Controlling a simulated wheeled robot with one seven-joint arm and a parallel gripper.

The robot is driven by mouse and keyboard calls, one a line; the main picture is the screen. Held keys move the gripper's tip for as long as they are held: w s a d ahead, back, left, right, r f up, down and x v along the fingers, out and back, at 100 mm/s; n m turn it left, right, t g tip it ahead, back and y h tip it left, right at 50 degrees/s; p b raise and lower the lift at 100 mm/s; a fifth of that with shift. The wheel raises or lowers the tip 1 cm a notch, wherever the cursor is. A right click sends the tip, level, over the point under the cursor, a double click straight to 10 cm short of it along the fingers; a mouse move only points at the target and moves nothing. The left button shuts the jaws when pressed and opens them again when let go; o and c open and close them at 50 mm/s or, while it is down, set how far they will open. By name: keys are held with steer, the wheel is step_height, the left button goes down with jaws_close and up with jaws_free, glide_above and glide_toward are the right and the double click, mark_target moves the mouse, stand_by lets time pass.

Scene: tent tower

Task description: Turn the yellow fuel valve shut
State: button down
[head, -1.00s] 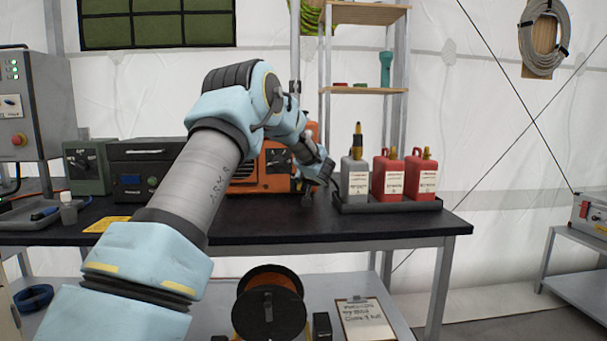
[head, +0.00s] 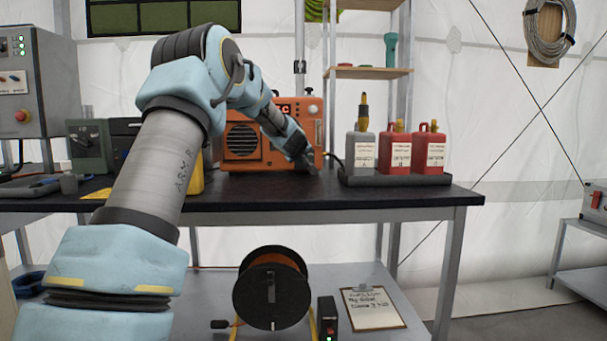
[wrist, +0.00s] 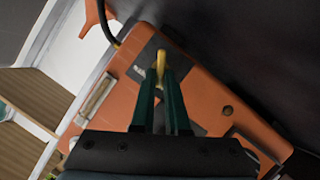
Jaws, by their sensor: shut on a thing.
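The orange generator (head: 246,140) stands on the black bench, with a round speaker-like grille on its front. In the head view my gripper is at the lower right of its front, and the valve is hidden there. In the wrist view the yellow fuel valve (wrist: 160,62) shows as a small lever on the orange face (wrist: 205,105). My gripper (wrist: 161,80) has its two dark green fingers either side of the lever and is shut on it. The lever's far end sticks out past the fingertips.
A dark tray (head: 395,180) with a grey can (head: 361,152) and two red cans (head: 396,155) stands close to the right of my gripper. A black cable (wrist: 107,25) runs at the generator's edge.

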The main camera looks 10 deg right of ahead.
steer(key=shift+a+f+n+h+b, duration=0.3)
steer(key=shift+n+b, duration=0.5)
steer(key=shift+b, duration=1.2)
steer(key=shift+d+h, duration=0.1)
steer(key=shift+h, duration=0.2)
steer(key=shift+w+r+b, duration=0.1)
steer(key=shift+r+b, duration=0.1)
steer(key=shift+b, duration=0.3)
steer(key=c, duration=0.9)
jaws_free()
steer(key=b+v, duration=0.2)
steer(key=v, duration=0.8)
steer(key=shift+s+f+b, duration=0.1)
steer(key=shift+s+b, duration=0.25)
steer(key=shift+s, duration=0.05)
